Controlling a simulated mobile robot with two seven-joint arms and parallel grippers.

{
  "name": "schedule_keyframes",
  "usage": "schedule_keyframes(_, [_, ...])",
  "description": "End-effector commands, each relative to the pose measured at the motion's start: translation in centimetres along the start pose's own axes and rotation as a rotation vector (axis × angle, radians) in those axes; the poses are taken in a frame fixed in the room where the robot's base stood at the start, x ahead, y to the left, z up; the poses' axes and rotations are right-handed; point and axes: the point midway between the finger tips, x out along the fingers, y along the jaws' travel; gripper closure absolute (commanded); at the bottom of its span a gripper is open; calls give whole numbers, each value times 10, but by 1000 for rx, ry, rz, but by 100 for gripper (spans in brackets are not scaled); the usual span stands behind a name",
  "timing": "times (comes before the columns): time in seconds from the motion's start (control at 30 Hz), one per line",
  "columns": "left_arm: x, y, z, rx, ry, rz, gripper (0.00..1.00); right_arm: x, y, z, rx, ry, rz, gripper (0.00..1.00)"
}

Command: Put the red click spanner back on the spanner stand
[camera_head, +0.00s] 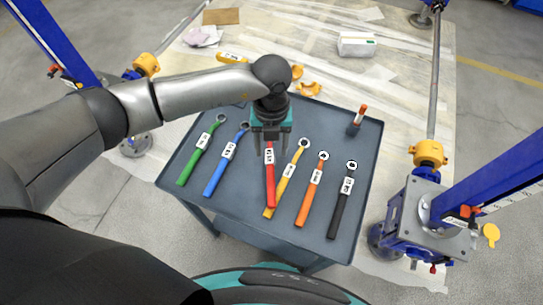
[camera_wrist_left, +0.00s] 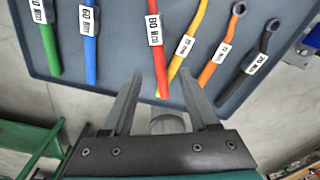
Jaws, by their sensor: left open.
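The red click spanner (camera_head: 270,178) lies on the grey trolley top (camera_head: 232,202), its handle towards me. Its ring end is hidden under my left gripper (camera_head: 270,145) in the head view. Its handle end lies against or over the end of the yellow spanner (camera_head: 286,184). In the left wrist view my left gripper (camera_wrist_left: 160,78) is open and empty, and the red spanner (camera_wrist_left: 158,62) appears between its fingertips. I cannot tell the height gap. I cannot make out a separate spanner stand. My right gripper is not in view.
Green (camera_head: 196,158) and blue (camera_head: 222,170) spanners lie left of the red one; orange (camera_head: 310,192) and black (camera_head: 340,208) ones lie right. A small orange-capped item (camera_head: 357,120) stands at the trolley's back right. A blue screw jack (camera_head: 430,215) stands at right.

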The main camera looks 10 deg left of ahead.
Motion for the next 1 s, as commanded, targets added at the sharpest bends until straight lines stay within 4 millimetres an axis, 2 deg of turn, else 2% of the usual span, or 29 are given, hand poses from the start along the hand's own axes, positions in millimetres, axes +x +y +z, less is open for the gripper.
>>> schedule_keyframes(0.03, [-11,0,1,1,-3,-1,40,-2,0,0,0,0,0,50])
schedule_keyframes(0.1, [-21,0,1,1,-2,-1,40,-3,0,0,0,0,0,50])
schedule_keyframes(0.3, [-35,0,0,-1,0,1,40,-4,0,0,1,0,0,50])
schedule_keyframes(1.0, [-36,0,1,0,-1,0,40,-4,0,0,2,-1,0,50])
